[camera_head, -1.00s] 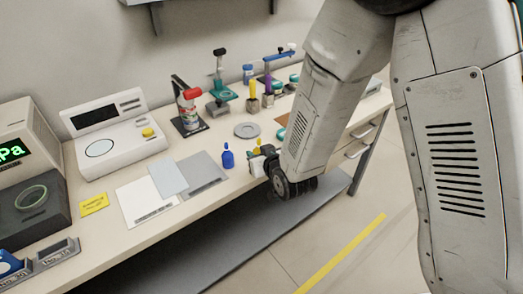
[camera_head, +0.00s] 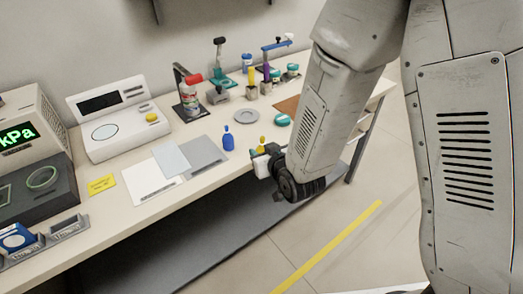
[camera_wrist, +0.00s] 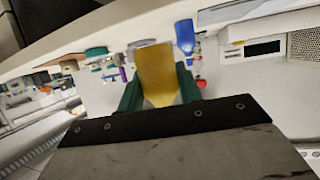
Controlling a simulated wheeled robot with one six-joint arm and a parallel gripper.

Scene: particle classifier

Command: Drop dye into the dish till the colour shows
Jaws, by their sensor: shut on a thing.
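My gripper (camera_head: 266,155) is at the bench's front edge, shut on a small yellow bottle (camera_head: 262,141). In the wrist view the yellow bottle (camera_wrist: 157,72) sits between the green fingers of my gripper (camera_wrist: 158,88). A blue dropper-shaped bottle (camera_head: 228,139) stands upright on the bench, left of my gripper and apart from it. The blue bottle also shows in the wrist view (camera_wrist: 185,36). A shallow grey round dish (camera_head: 247,116) lies on the bench behind them. A teal round lidded thing (camera_head: 282,119) lies to its right. I cannot tell whether either holds liquid.
A red-capped bottle (camera_head: 191,96) stands on a dark stand at the back. White and grey sheets (camera_head: 203,155) lie left of the blue bottle. A white instrument (camera_head: 115,130) and a kPa display (camera_head: 22,135) stand further left. Several small tools stand at the back right.

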